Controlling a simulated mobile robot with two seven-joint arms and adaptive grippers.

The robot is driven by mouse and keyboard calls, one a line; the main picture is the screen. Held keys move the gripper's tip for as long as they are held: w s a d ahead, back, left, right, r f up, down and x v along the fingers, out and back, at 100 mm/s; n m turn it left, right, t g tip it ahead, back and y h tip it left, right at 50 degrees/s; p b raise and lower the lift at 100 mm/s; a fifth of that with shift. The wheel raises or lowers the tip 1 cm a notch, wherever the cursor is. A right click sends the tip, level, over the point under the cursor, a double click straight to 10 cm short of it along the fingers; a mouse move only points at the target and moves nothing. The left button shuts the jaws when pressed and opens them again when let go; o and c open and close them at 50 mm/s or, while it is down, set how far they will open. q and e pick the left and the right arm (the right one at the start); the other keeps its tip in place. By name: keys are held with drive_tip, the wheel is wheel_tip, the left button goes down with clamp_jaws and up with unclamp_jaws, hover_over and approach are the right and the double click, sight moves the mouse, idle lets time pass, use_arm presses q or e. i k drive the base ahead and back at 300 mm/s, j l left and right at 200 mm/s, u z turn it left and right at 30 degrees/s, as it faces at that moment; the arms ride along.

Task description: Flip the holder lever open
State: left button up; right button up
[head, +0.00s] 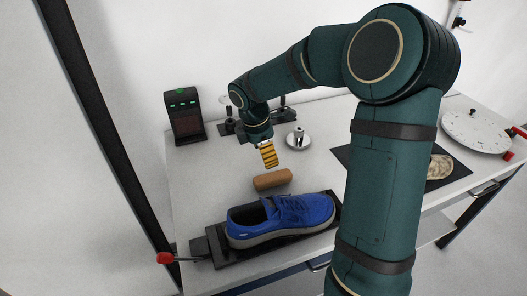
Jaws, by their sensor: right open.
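A black shoe holder (218,246) lies along the front edge of the table, with a blue shoe (283,217) on it. A lever with a red knob (165,258) sticks out from the holder's left end, past the table's edge. My right gripper (269,157), with yellow-and-black striped fingers, is open above the table, behind the shoe and well away from the lever. Nothing shows between its fingers. My left gripper is not in view.
A brown roller-shaped block (272,179) lies behind the shoe. A dark box with a green light (185,116) stands at the back left. A silver round part (298,140) sits near the gripper. A white disc (475,131) is at the right. The table's left side is clear.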

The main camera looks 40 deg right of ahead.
sight(162, 258)
drive_tip(key=k, duration=1)
